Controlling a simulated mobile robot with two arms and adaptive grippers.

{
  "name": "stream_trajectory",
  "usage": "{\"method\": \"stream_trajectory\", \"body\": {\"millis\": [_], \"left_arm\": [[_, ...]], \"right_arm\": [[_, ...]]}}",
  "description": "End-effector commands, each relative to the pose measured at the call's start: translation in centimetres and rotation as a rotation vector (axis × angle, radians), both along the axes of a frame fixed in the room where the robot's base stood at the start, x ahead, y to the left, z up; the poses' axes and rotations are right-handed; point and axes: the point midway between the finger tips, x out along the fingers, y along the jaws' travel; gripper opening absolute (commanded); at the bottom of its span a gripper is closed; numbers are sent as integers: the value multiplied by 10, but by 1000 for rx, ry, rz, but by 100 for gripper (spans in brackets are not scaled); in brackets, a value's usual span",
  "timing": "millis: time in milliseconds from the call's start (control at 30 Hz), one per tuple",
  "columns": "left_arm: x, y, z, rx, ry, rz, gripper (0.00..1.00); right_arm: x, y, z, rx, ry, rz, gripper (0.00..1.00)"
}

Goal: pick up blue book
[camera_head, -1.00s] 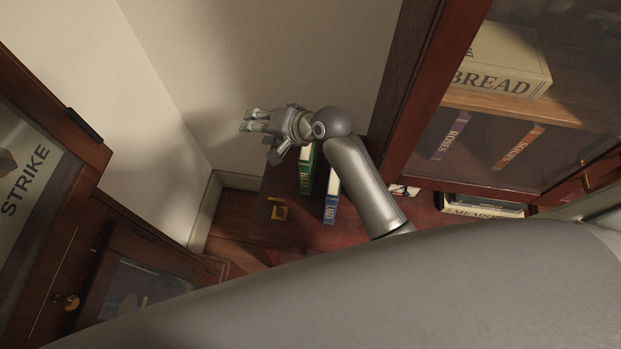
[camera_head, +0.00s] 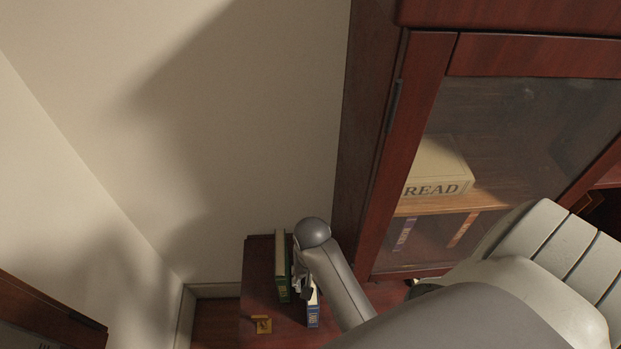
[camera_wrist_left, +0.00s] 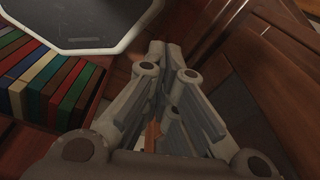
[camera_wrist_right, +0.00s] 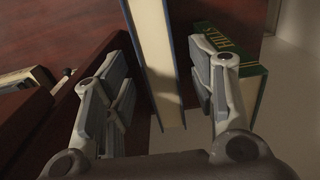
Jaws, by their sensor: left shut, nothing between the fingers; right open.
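The blue book (camera_head: 313,308) stands upright on the dark red-brown wooden top, partly hidden by my right arm in the head view. In the right wrist view the blue book (camera_wrist_right: 158,65) has cream page edges towards the camera and stands between the two spread fingers of my right gripper (camera_wrist_right: 157,55). Gaps show between the fingers and its covers. The right gripper (camera_head: 300,284) is small and partly hidden behind its arm in the head view. My left gripper (camera_wrist_left: 167,50) is shut and empty in the left wrist view, away from the blue book.
A green book (camera_head: 281,268) stands just left of the blue book, close to my right gripper's outer finger. A gold object (camera_head: 262,324) sits at the front. A glass-doored cabinet (camera_head: 415,150) rises at the right. Several coloured books (camera_wrist_left: 45,85) stand near my left gripper.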

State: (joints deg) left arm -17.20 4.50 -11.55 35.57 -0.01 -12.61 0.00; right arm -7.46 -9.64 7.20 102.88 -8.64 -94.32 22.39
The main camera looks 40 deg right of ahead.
Motion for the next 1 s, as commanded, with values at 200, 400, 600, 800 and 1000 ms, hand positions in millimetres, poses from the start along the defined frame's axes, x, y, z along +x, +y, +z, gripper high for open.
{"method": "stream_trajectory", "body": {"millis": [200,400,600,800,1000], "left_arm": [[-1,0,2,1,3,0,0],[-1,1,7,1,3,1,0],[-1,1,14,2,3,1,0],[-1,1,17,1,2,2,0],[-1,2,17,2,2,2,0]], "right_arm": [[1,0,-18,0,-1,0,52],[2,-1,-28,1,-1,0,52],[5,-2,-51,1,1,-1,52],[5,-2,-68,0,-1,-1,52],[5,-2,-71,0,-4,-1,52]]}}
